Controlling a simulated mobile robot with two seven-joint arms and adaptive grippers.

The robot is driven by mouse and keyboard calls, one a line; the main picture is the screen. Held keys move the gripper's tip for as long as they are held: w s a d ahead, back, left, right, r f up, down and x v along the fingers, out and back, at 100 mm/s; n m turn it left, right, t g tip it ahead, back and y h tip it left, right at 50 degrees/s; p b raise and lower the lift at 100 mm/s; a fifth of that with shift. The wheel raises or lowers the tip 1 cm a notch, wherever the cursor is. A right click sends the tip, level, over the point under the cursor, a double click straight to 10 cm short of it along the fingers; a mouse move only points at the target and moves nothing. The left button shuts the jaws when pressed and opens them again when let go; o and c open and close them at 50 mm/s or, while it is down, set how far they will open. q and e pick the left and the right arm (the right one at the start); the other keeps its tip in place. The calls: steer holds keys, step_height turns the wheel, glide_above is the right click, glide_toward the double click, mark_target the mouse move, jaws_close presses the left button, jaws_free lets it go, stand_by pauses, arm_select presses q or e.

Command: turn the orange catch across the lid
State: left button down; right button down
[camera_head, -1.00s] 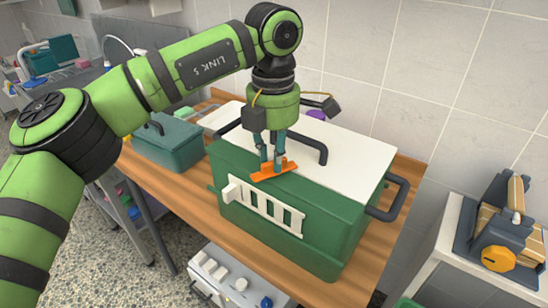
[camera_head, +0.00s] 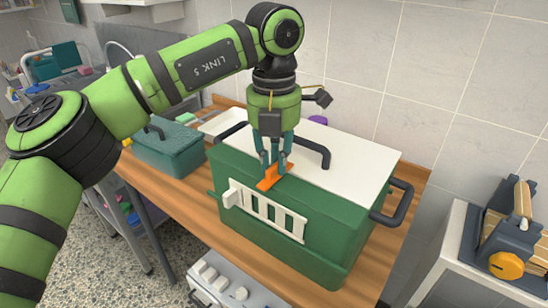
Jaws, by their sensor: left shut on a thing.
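The orange catch (camera_head: 270,179) sits at the front edge of the white lid (camera_head: 345,165) of a green box (camera_head: 330,240). It lies slanted, its near end at the lid's front edge and its far end over the lid. My left gripper (camera_head: 272,170) points down from above and is shut on the orange catch, its fingers hiding part of it. A white slatted grille (camera_head: 265,213) is on the box's front face. My right gripper is not in view.
A black handle (camera_head: 313,152) stands on the lid behind my gripper, and another (camera_head: 392,203) juts from the box's right end. A smaller green box (camera_head: 170,150) stands to the left on the wooden table (camera_head: 190,192). A device with an orange knob (camera_head: 506,265) is at right.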

arm_select(q)
steer(key=c, duration=1.1)
jaws_free()
steer(key=shift+c, duration=0.2)
step_height(320, 180, up, 12)
